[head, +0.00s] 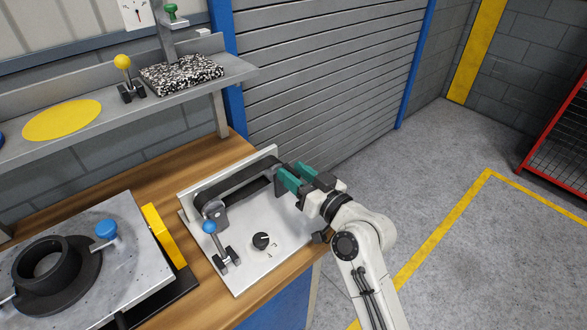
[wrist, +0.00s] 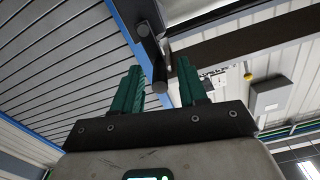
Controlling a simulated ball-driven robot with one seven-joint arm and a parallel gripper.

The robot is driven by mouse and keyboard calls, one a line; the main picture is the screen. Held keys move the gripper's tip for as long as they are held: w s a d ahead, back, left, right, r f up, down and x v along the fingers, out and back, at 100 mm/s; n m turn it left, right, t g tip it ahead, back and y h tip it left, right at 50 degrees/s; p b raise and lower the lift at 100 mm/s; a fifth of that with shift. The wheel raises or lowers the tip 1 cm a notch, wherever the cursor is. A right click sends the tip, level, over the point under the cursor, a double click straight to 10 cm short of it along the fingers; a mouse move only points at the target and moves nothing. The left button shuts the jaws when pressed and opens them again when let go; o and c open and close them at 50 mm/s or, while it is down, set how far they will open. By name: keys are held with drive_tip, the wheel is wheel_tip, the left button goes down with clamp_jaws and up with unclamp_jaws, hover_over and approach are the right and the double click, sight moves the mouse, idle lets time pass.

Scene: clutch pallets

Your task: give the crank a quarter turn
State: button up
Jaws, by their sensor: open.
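My gripper (head: 283,180), with teal fingers, is at the far right corner of a small light-grey belt rig on the wooden bench. In the wrist view the fingers (wrist: 160,68) are open. A dark crank (wrist: 145,15) with a round handle (wrist: 159,78) shows there, and the handle's end appears between the two fingers. I cannot tell how deep it sits between them, and no contact is clear. In the head view my gripper hides most of the crank. A dark belt (head: 235,182) runs from that corner to a grey wheel at left.
A blue-knobbed lever (head: 210,228) and a black dial (head: 261,240) stand on the rig's plate. A metal fixture with a black ring (head: 75,290) and a yellow block (head: 163,235) lie to the left. A shelf (head: 190,88) is behind.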

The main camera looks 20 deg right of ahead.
drive_tip(key=shift+w+a, duration=0.15)
drive_tip(key=shift+w, duration=0.25)
